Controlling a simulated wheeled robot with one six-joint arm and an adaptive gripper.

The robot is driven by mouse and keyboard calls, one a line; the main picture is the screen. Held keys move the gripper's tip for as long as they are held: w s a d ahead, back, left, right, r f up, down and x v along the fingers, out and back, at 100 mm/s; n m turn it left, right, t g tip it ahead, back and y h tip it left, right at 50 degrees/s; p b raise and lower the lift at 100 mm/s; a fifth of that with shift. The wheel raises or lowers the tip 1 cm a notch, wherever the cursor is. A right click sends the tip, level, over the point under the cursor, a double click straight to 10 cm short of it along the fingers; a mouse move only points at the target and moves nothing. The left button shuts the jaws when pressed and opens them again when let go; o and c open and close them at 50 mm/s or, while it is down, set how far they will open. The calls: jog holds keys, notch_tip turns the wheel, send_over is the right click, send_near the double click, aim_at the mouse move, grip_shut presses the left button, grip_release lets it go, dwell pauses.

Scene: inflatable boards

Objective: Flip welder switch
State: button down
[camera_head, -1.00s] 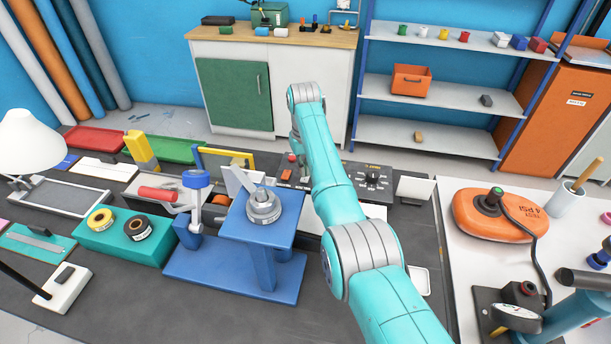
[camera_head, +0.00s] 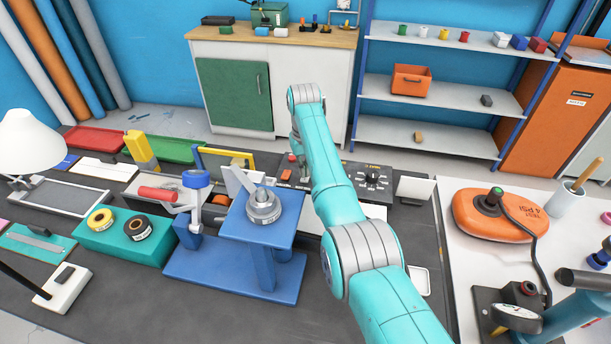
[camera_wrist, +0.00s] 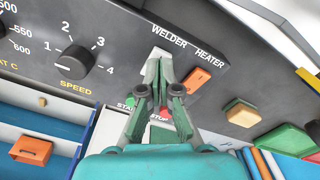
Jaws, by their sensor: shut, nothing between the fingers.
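The dark control panel (camera_wrist: 120,48) fills the upper part of the wrist view, with the words WELDER and HEATER printed on it. A pale switch (camera_wrist: 157,53) sits by the WELDER label, partly hidden behind my fingertips. My gripper (camera_wrist: 158,66) is shut and empty, with its tips at this switch; I cannot tell whether they touch. An orange switch (camera_wrist: 197,80) sits below the HEATER label, to the right of the tips.
A black speed knob (camera_wrist: 74,62) is left of my gripper. A blue stand (camera_head: 235,262) is left of my arm; an orange inflatable board (camera_head: 480,218) is right.

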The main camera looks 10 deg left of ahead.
aim_at(305, 179)
jog(key=shift+f, duration=1.1)
dwell(0.6)
jog(key=shift+r, duration=3.5)
